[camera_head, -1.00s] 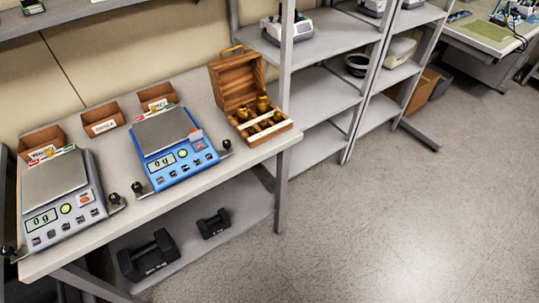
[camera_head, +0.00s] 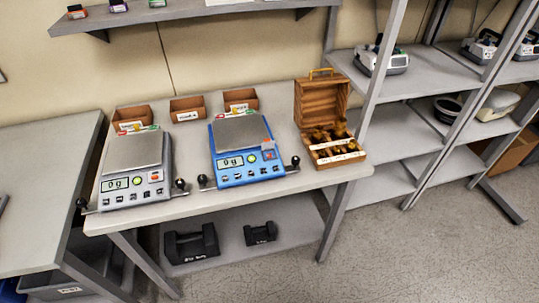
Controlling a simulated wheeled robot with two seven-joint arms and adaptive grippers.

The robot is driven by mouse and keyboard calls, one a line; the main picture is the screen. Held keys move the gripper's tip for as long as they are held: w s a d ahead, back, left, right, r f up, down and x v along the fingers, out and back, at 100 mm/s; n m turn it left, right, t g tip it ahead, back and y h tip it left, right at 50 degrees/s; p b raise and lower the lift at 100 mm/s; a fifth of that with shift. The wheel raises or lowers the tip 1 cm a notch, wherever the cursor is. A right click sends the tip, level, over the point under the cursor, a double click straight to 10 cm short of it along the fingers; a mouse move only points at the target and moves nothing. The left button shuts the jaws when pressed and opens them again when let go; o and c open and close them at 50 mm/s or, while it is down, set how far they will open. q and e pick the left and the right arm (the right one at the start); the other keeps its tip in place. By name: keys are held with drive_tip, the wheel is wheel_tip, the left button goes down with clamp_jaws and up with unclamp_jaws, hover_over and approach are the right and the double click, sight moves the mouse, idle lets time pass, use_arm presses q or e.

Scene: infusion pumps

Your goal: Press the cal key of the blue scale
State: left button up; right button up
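The blue scale (camera_head: 247,167) stands on the light grey table, right of a grey scale (camera_head: 136,180). It has a grey weighing plate (camera_head: 239,134) on top and a lit display (camera_head: 231,162) that appears to read 0 g. A row of small keys (camera_head: 250,173) runs along its front, with a green and a red button to the right of the display. The key labels are too small to read, so I cannot tell which is the cal key. Neither of my grippers is in view.
An open wooden weight box (camera_head: 326,124) stands right of the blue scale. Small brown bins (camera_head: 187,109) line the table's back. Dark weights (camera_head: 192,245) lie on the lower shelf. Another table (camera_head: 40,190) is at the left, shelving (camera_head: 420,88) at the right. The floor (camera_head: 400,265) in front is clear.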

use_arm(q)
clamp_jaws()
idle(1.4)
